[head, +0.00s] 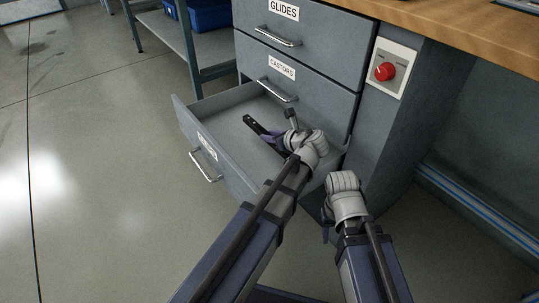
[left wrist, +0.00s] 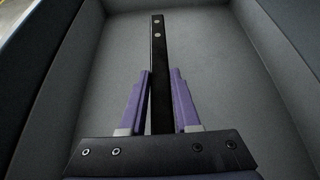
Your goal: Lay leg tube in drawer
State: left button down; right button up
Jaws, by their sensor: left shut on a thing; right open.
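The leg tube (head: 253,124) is a flat-looking black bar with holes near its end. It also shows in the left wrist view (left wrist: 158,50), running straight out between the purple fingers. My left gripper (head: 276,139) is shut on the tube inside the open drawer (head: 205,155); its fingers also show in the left wrist view (left wrist: 161,76). The tube is over the bare drawer floor, within the walls; I cannot tell whether it touches the floor. Its near end is hidden by the gripper. My right gripper (head: 327,233) is open, outside the drawer to its right.
Above the open drawer are the shut drawers marked CASTORS (head: 310,88) and GLIDES (head: 330,35). A red knob (head: 385,71) sits on a panel at the right. A shelf with a blue bin (head: 208,15) stands at the back left. The left floor is clear.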

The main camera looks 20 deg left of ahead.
aim_at(270, 157)
pick_arm(q)
jog(key=shift+f+b, duration=2.75)
jog(key=shift+f, duration=0.6)
jog(key=shift+r, duration=0.15)
pick_arm(e)
notch_tip(270, 157, down, 6)
jog(key=shift+f, duration=0.25)
pick_arm(q)
jog(key=c, duration=0.6)
grip_release()
pick_arm(e)
jog(key=shift+r, duration=0.1)
